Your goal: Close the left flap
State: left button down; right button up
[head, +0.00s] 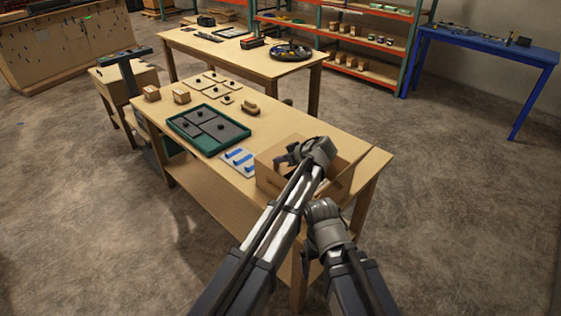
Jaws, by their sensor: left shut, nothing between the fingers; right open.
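An open cardboard box (268,181) stands at the right front end of the wooden table. The left side of the box top is partly covered by my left arm, so I cannot tell clearly how the left flap lies. My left gripper (285,157) is over the box top near its left side, shut and empty. My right gripper (321,209) is at the box's near side, lower than the left one. It is open, and its fingers are mostly hidden by its own wrist.
A green-rimmed tray (178,124) with grey panels and a white plate (239,161) with blue bars lie left of the box. Small wooden blocks (181,96) and knobbed plates (213,77) sit farther back. The floor right of the table is clear.

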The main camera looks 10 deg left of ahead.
pick_arm(q)
jog(key=shift+s+d+f+b, duration=0.2)
jog(key=shift+s+f+b, duration=0.1)
jog(key=shift+f, duration=0.15)
jog(key=shift+s+d+f+b, duration=0.2)
jog(key=shift+s+f, duration=0.1)
jog(key=shift+f, duration=0.15)
jog(key=shift+s+f, duration=0.1)
jog(key=shift+a+r+p, duration=0.15)
jog(key=shift+r+p, duration=0.6)
jog(key=shift+r, duration=0.05)
notch_tip(320, 180, up, 10)
jog(key=w+p, duration=0.1)
jog(key=p, duration=0.8)
jog(key=shift+a, duration=0.15)
jog(key=shift+w, duration=0.1)
